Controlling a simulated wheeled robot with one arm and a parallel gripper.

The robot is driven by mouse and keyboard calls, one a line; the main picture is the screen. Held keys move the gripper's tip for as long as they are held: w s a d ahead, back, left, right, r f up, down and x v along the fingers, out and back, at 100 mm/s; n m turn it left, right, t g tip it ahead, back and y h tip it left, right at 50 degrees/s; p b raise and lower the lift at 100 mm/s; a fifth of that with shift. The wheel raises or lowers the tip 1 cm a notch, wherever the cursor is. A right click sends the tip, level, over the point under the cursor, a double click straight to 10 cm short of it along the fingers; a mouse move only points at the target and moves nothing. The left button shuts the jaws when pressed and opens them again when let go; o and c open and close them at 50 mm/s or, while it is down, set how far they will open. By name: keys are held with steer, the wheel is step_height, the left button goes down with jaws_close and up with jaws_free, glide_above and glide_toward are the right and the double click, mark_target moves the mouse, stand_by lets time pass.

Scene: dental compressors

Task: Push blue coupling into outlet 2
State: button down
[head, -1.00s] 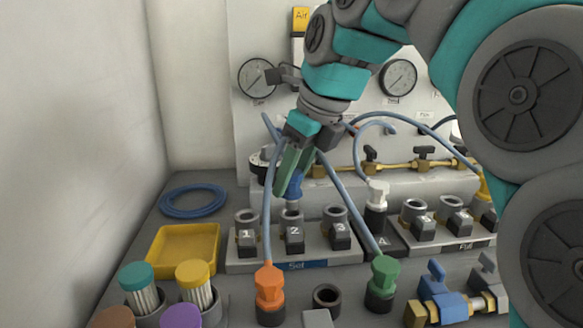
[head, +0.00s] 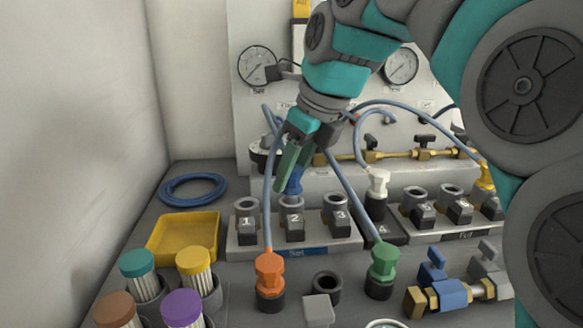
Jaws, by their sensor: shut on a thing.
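My gripper (head: 289,172) is shut on the blue coupling (head: 295,184), which points down. The gripper's green fingers hide much of the coupling. The coupling's lower end is at the mouth of outlet 2 (head: 292,206), the middle grey socket of the left block. I cannot tell how deep it sits in the socket. Outlet 1 (head: 246,207) and outlet 3 (head: 334,203) on either side are empty.
An orange coupling (head: 269,272) and a green coupling (head: 382,262) stand in front with hoses rising past my gripper. A white coupling (head: 378,184) stands to the right. A yellow tray (head: 166,257) and coiled blue hose (head: 193,176) lie left. Brass valves (head: 421,154) line the back.

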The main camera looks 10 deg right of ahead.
steer(key=shift+f, duration=0.8)
steer(key=shift+c, duration=1.8)
jaws_free()
steer(key=shift+v, duration=3.9)
